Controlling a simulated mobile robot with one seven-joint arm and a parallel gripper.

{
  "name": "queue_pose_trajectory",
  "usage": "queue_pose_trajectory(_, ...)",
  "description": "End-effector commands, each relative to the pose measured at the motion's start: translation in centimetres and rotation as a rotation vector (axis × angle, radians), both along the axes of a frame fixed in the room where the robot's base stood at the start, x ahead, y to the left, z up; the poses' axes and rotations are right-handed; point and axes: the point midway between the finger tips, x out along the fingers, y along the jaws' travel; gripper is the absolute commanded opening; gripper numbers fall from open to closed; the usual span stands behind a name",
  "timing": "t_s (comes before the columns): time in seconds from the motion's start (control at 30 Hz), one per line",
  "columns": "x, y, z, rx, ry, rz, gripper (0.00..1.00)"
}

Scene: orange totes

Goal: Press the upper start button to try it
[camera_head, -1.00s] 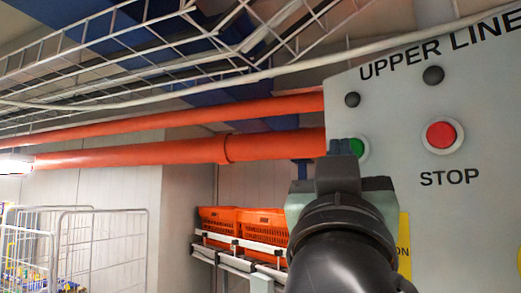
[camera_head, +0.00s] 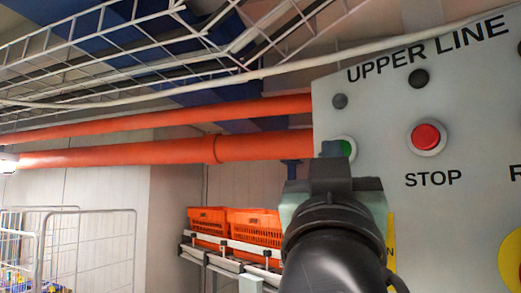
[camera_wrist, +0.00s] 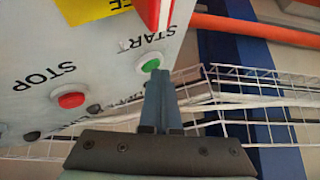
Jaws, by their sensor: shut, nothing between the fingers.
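The green start button (camera_head: 348,149) sits in a pale ring on the grey UPPER LINE panel (camera_head: 465,230), partly hidden by my gripper. My gripper (camera_head: 331,149) is in front of the panel's left edge, its fingertips just left of the button in the head view. In the wrist view, which shows the panel upside down, the green button (camera_wrist: 150,65) lies by the word START, just beyond the tips of my gripper (camera_wrist: 160,74). The fingers are shut with nothing between them. I cannot tell whether they touch the button.
A red STOP button (camera_head: 427,137) is to the right of the green one; it also shows in the wrist view (camera_wrist: 71,100). Two dark round knobs (camera_head: 419,78) sit above. Orange pipes (camera_head: 120,155), a wire cable tray (camera_head: 90,60) and orange totes (camera_head: 255,225) are behind.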

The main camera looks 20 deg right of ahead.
Motion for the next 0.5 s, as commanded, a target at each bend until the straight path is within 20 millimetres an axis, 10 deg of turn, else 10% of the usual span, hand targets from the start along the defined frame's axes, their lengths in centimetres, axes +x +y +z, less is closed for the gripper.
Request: queue_pose_trajectory(0.5,-0.4,1.0,-0.1,0.001,0.0,0.001,0.0)
